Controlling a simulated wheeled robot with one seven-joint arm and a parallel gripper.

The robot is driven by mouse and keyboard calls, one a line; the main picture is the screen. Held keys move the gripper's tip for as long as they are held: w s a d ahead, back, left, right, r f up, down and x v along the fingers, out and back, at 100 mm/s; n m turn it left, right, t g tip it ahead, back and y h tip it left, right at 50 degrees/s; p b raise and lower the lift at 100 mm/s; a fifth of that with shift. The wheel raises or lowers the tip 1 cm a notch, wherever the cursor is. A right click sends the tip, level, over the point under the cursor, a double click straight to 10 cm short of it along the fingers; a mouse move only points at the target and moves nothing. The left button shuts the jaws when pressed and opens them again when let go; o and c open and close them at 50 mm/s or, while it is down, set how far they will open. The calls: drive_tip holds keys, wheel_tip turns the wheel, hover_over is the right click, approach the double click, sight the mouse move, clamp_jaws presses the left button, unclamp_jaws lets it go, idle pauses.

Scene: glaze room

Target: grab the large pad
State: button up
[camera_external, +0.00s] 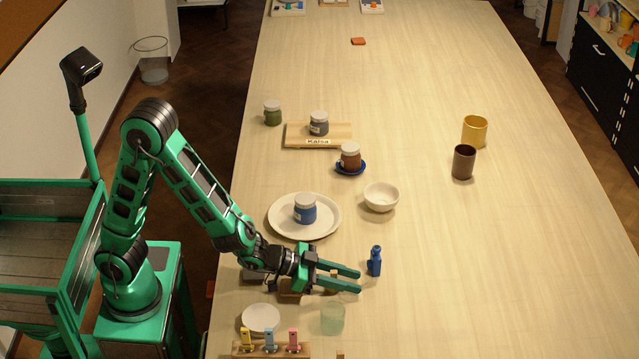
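My gripper (358,281) is open, with its two green fingers apart, low over the near left part of the table and pointing right. Nothing shows between the fingers. A dark grey flat block (254,278) lies under my wrist, partly hidden. A brown block (289,296) lies beneath the gripper's body, also partly hidden. A small orange-red pad-like piece (358,41) lies alone at the far end of the table. I cannot tell which of these is the large pad.
A blue bottle (375,261) stands just right of the fingertips. A clear glass (332,318) stands below them. A large plate (283,228) with a blue jar (305,209), a white bowl (381,197) and a small plate (261,319) are near. The table's right side is mostly clear.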

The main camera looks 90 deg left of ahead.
clamp_jaws()
drive_tip(key=shift+r, duration=0.1)
